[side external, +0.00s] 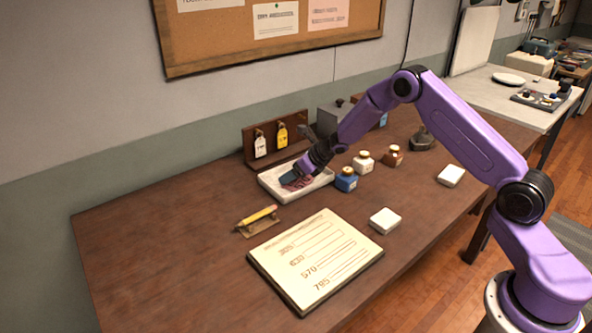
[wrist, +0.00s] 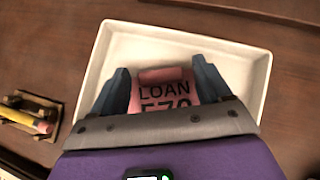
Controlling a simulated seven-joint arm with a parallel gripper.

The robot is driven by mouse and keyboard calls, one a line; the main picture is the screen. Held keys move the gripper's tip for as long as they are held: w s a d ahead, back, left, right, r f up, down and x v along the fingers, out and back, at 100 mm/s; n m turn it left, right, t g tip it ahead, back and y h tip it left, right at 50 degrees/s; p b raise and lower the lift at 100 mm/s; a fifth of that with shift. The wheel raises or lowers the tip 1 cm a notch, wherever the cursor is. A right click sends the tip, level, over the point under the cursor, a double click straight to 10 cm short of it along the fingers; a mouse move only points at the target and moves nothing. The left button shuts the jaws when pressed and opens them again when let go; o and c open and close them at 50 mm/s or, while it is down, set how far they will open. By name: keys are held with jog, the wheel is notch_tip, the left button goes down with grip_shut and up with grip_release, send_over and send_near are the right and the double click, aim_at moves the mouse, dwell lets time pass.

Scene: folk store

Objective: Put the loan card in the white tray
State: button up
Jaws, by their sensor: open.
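The pink loan card (wrist: 163,86), printed "LOAN" and "570", lies inside the white tray (wrist: 118,45). My gripper (wrist: 160,80) is open, with one blue finger on each side of the card. In the side external view, my gripper (side external: 290,178) is low over the white tray (side external: 276,194), and a bit of the pink card (side external: 299,184) shows by the fingers. The lower part of the card is hidden by my gripper in the wrist view. I cannot tell whether the fingers touch the card.
A wooden rack with hanging tags (side external: 250,159) stands behind the tray. A blue ink bottle (side external: 346,180) is close at its right. A pencil on a holder (side external: 258,218) and a ledger board (side external: 315,260) lie in front. The table's left part is clear.

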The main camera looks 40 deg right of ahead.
jog(key=shift+r, duration=0.25)
jog(key=v, duration=1.2)
jog(key=s+a+r+m+g+h, duration=0.1)
jog(key=s+a+r+m, duration=0.2)
jog(key=s+a+m, duration=0.4)
jog(key=s+a+r+m+g+h, duration=0.1)
jog(key=s+a+r+m, duration=0.3)
jog(key=s+m, duration=0.4)
jog(key=s+d+r+m+g, duration=0.1)
jog(key=s+m+g, duration=0.5)
jog(key=s, duration=2.2)
jog(key=m, duration=0.6)
jog(key=shift+d+m+h, duration=0.2)
jog(key=shift+m+h, duration=0.1)
jog(key=shift+h, duration=0.1)
jog(key=shift+r, duration=0.1)
